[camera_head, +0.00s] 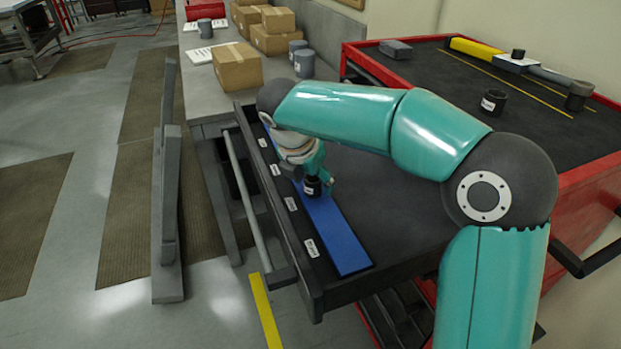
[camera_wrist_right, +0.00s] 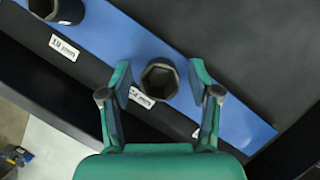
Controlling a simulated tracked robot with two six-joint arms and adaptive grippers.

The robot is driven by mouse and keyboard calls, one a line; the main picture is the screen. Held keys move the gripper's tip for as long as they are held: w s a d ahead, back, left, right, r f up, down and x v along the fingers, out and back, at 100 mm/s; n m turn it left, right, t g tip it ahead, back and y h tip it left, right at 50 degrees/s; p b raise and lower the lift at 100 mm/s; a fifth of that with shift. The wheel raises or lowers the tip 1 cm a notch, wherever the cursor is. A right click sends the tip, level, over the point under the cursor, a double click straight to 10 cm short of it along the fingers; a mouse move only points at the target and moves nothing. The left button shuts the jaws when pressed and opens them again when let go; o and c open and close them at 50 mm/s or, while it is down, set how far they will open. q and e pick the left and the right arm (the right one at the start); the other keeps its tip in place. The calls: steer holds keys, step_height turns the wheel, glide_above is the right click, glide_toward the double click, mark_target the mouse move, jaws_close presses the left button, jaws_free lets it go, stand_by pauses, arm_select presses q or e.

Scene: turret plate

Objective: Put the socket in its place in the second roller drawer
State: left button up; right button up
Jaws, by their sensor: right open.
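A dark socket (camera_head: 313,187) stands upright on the blue strip (camera_head: 345,248) in the open drawer (camera_head: 385,215). My right gripper (camera_head: 322,172) reaches down over it. In the right wrist view the same socket (camera_wrist_right: 158,80) shows its hollow top between my open fingertips (camera_wrist_right: 160,88), with a gap on either side. A white label (camera_wrist_right: 141,97) lies beside it. A second dark socket (camera_wrist_right: 58,10) stands on the strip at the upper left of that view, near another label (camera_wrist_right: 64,47). My left gripper is not in view.
Another black socket (camera_head: 493,102) stands on the red cabinet's dark top (camera_head: 430,68), near a yellow-and-grey tool (camera_head: 530,66). Cardboard boxes (camera_head: 237,66) and grey cylinders (camera_head: 303,63) stand on the grey bench. The drawer handle (camera_head: 250,205) runs along the drawer's left side.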

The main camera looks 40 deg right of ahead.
steer(key=shift+r, duration=0.15)
steer(key=p+v, duration=0.2)
steer(key=v, duration=1)
